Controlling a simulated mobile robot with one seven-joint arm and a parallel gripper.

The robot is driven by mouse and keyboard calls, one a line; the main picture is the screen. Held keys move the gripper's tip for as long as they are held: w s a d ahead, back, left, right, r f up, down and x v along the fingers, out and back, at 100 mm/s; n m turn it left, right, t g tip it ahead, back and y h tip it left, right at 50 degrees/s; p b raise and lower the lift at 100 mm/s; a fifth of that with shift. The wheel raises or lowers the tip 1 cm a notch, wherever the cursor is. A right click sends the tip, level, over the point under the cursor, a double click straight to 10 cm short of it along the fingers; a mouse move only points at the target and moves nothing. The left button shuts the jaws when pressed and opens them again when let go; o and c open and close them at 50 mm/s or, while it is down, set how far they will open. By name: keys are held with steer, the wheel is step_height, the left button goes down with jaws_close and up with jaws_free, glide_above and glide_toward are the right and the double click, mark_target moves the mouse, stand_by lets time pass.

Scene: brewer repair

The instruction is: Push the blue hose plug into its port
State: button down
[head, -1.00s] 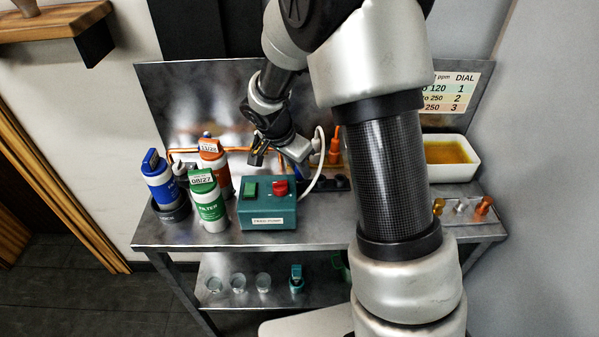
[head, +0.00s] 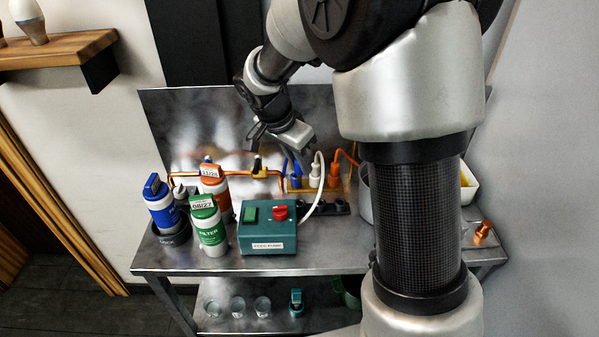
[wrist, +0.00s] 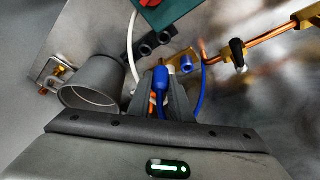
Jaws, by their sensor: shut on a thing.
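In the wrist view, my gripper (wrist: 163,80) is shut on the blue hose plug (wrist: 159,78), which sits between its two fingers. A blue hose trails from the plug toward the camera. The blue-collared port (wrist: 187,64) on the brass block is just right of the plug. They look apart in this view, and the plug's tip is partly hidden. In the head view, my gripper is above the back of the bench, and a blue part (head: 296,170) shows below it; I cannot tell there if it is plug or port.
White (head: 316,175) and orange (head: 334,173) plugs stand right beside the blue part. A copper pipe (head: 235,172) runs to the left. A green pump box (head: 267,232) and several filter bottles stand in front. A grey cup (wrist: 92,85) is close to the gripper.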

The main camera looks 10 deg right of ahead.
steer(key=shift+r+p, duration=0.8)
steer(key=shift+r, duration=1.15)
steer(key=w+d+f+p, duration=0.1)
steer(key=w+f, duration=0.1)
steer(key=w, duration=0.7)
steer(key=shift+w+f+b, duration=0.15)
steer(key=shift+f+b, duration=2.3)
steer(key=shift+f, duration=1.5)
steer(key=shift+f+b, duration=1.6)
steer(key=c, duration=1)
jaws_free()
steer(key=shift+r, duration=0.15)
